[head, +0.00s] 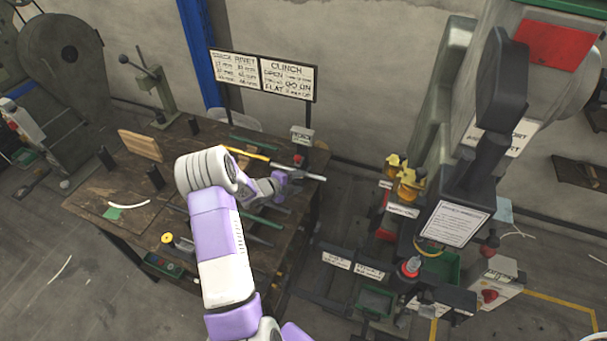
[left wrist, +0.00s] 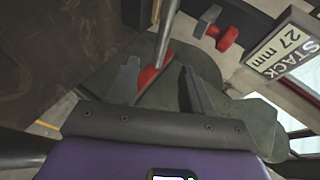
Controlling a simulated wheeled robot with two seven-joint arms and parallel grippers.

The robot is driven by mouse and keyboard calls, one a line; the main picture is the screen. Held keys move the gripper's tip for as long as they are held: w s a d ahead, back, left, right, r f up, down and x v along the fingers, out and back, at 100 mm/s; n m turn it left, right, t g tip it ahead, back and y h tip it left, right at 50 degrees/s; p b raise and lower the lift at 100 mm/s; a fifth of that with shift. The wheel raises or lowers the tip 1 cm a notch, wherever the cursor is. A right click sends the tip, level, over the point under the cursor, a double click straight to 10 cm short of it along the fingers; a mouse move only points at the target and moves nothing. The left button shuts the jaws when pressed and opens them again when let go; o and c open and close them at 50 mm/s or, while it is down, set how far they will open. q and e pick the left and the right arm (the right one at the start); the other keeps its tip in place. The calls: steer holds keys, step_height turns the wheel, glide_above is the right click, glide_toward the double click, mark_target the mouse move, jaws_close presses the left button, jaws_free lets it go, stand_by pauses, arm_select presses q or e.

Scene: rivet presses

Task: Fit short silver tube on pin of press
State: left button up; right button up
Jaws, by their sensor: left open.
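My left arm reaches over the wooden workbench, and my left gripper (head: 290,181) is near its right edge. In the left wrist view the gripper (left wrist: 160,88) is open, with its two dark fingers apart. A silver tube or rod (left wrist: 168,38) runs from the top edge down to a red part (left wrist: 150,77) between the fingers. I cannot tell whether the fingers touch it. In the head view a silver rod (head: 313,177) sticks out past the gripper; its other end is hidden. The press (head: 440,125) stands at the right. I cannot make out its pin clearly. My right gripper is not visible.
The workbench (head: 105,192) holds a wooden block (head: 140,145) and several dark tools. A sign (head: 262,75) stands behind it.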

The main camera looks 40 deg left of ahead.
mark_target(312, 177)
arm_select(q)
steer(key=x, duration=0.8)
steer(key=shift+r, duration=0.1)
steer(key=shift+c, duration=0.2)
jaws_close()
